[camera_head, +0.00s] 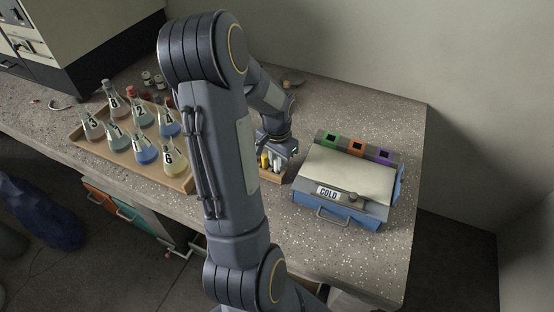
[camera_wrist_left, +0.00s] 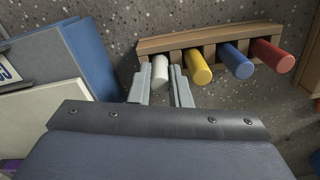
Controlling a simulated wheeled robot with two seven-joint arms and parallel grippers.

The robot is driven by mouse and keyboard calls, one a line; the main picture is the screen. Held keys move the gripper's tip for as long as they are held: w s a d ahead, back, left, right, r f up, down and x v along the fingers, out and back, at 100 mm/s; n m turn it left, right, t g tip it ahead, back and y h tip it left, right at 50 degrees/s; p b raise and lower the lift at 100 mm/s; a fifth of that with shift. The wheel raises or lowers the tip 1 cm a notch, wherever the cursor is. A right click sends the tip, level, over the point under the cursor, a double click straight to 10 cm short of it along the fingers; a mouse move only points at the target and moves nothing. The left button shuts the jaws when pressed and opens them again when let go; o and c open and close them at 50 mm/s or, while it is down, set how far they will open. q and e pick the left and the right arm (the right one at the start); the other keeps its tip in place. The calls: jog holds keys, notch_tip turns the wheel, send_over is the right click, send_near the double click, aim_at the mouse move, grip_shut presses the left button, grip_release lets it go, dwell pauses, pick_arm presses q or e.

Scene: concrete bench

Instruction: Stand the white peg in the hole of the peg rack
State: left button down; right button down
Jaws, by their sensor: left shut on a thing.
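The peg rack (camera_wrist_left: 210,36) is a wooden bar holding a yellow peg (camera_wrist_left: 199,70), a blue peg (camera_wrist_left: 237,62) and a red peg (camera_wrist_left: 275,57). The white peg (camera_wrist_left: 160,70) is at the rack's left end in the wrist view, beside the yellow one. My left gripper (camera_wrist_left: 163,88) is shut on the white peg, a finger on each side. Whether the peg's lower end is in the hole is hidden. In the head view the left gripper (camera_head: 281,150) is above the rack (camera_head: 271,178), partly hidden by my arm. My right gripper is not in view.
A blue cold box (camera_head: 350,211) with a pale lid stands right of the rack, close to the gripper. A tray (camera_head: 122,160) of several numbered flasks is on the left. The bench's right end (camera_head: 408,150) is clear.

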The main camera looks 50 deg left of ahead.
pick_arm(q)
jog(key=shift+f, duration=0.15)
jog(key=c, duration=1.3)
grip_release()
notch_tip(320, 180, up, 8)
jog(key=shift+f+p, duration=0.1)
jog(key=shift+p, duration=0.3)
